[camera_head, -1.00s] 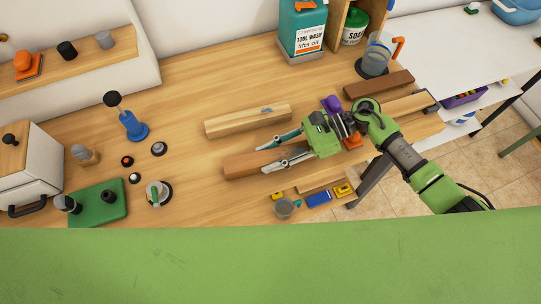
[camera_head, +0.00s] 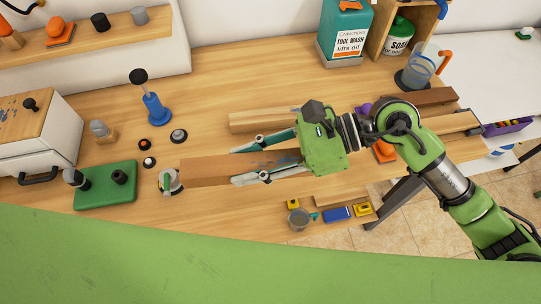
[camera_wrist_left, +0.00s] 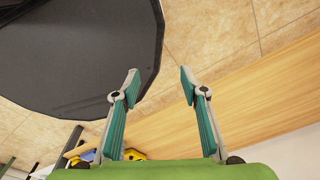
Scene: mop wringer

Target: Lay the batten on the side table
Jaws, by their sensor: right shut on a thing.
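The brown batten (camera_head: 205,170) is a long dark wooden bar in the head view. My right gripper (camera_head: 234,166) is shut around it from the right. The batten appears raised over the workbench, its left end close to a small grey-and-green item (camera_head: 168,182) in the picture; the height gap is hard to judge. Its right end is hidden under the gripper. The white table (camera_head: 480,65) at the far right looks like the side table. My left gripper (camera_wrist_left: 160,88) is open and empty in the left wrist view, over the floor and near a wooden edge.
A pale wooden bar (camera_head: 255,122) lies behind the held batten. A tool wash jug (camera_head: 343,35), soap tub (camera_head: 398,38) and clear jug (camera_head: 418,70) stand at the back. More boards (camera_head: 430,97) lie at the bench's right end. A green block (camera_head: 106,186) is at left.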

